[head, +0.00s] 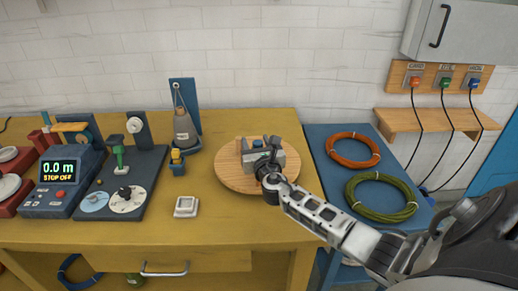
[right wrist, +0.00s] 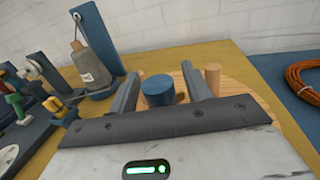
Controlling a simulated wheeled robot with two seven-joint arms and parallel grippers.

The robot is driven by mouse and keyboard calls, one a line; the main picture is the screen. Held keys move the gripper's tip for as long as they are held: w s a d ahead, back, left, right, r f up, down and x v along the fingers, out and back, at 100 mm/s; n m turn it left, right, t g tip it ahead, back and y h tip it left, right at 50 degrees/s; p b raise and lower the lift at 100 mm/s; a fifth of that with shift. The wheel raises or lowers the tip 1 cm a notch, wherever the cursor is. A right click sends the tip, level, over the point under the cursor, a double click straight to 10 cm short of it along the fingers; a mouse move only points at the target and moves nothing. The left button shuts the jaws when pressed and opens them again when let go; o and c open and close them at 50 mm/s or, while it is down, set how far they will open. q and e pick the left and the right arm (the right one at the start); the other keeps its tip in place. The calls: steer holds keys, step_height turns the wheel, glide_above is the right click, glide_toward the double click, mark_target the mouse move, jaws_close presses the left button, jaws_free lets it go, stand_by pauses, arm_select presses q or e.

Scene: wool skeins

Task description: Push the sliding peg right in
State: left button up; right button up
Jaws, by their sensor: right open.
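A round wooden board (head: 228,178) lies on the yellow table; part of it also shows in the right wrist view (right wrist: 238,103). A blue cylinder (right wrist: 157,90) stands on it, and a pale wooden peg (right wrist: 212,78) stands upright beyond my right finger. I cannot tell which of these is the sliding peg. My right gripper (head: 259,144) is over the board, with its fingers apart. In the right wrist view the blue cylinder shows between the fingers of this gripper (right wrist: 157,78), with gaps on both sides; I cannot tell any contact. My left gripper is out of view.
Left of the board are a blue stand with a hanging weight (head: 184,125), a small white square block (head: 186,206) and a dark panel with dials (head: 125,185). A display reads 0.0 m (head: 57,171). Orange (head: 353,150) and green (head: 381,196) coils lie on a blue surface at right.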

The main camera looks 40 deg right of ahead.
steer(key=v, duration=1.5)
steer(key=shift+s, duration=0.4)
steer(key=shift+a, duration=0.2)
steer(key=s+m+g, duration=0.1)
steer(key=m, duration=0.2)
steer(key=s+f+m+g, duration=0.1)
steer(key=m, duration=0.2)
steer(key=s+f+m+g, duration=0.1)
steer(key=s+m, duration=0.1)
steer(key=shift+a+f+m+h, duration=0.15)
steer(key=shift+a+m+h, duration=0.15)
steer(key=shift+m+h, duration=0.1)
steer(key=s+a+f+m+g+y, duration=0.3)
steer(key=s+a+m+g+y, duration=0.15)
steer(key=s+a+m, duration=0.45)
steer(key=s+a+f+m+g+y, duration=0.2)
steer(key=s+a+m+g+y, duration=0.4)
steer(key=m, duration=0.5)
steer(key=w+a+f+t, duration=0.4)
steer(key=a+f+t, duration=0.1)
steer(key=f+t, duration=0.1)
steer(key=shift+w+a+t+y, duration=0.4)
steer(key=shift+t+y, duration=0.05)
steer(key=shift+t, duration=0.3)
